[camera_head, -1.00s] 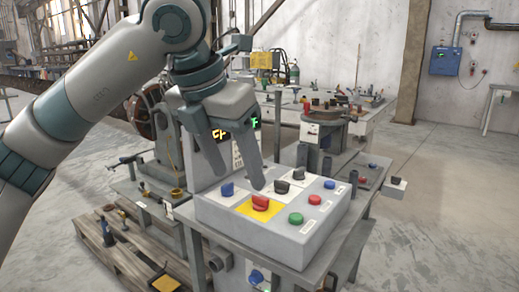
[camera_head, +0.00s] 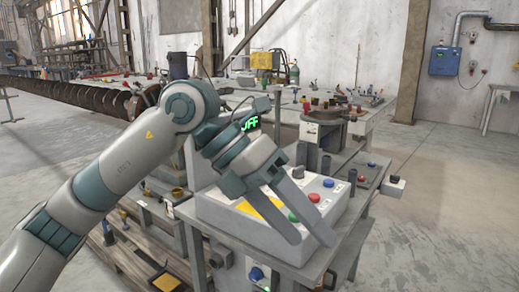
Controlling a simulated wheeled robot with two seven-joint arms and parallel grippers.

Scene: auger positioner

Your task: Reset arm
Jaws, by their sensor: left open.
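My left arm comes in from the left. Its gripper (camera_head: 306,212) is open, with two long grey fingers over the front right of the control box (camera_head: 270,235). The fingers hold nothing, and I cannot tell whether they touch the box. A green button (camera_head: 293,216) shows between the fingers. A red button (camera_head: 314,198), a blue button (camera_head: 328,183) and a black knob (camera_head: 298,172) show beyond them. A yellow plate (camera_head: 262,213) is partly hidden by the gripper. My right gripper is not in view.
The box sits on a grey metal bench (camera_head: 335,240). A long auger (camera_head: 80,92) lies at the back left. A wooden pallet (camera_head: 125,250) is on the floor at lower left. The floor (camera_head: 440,220) at right is clear.

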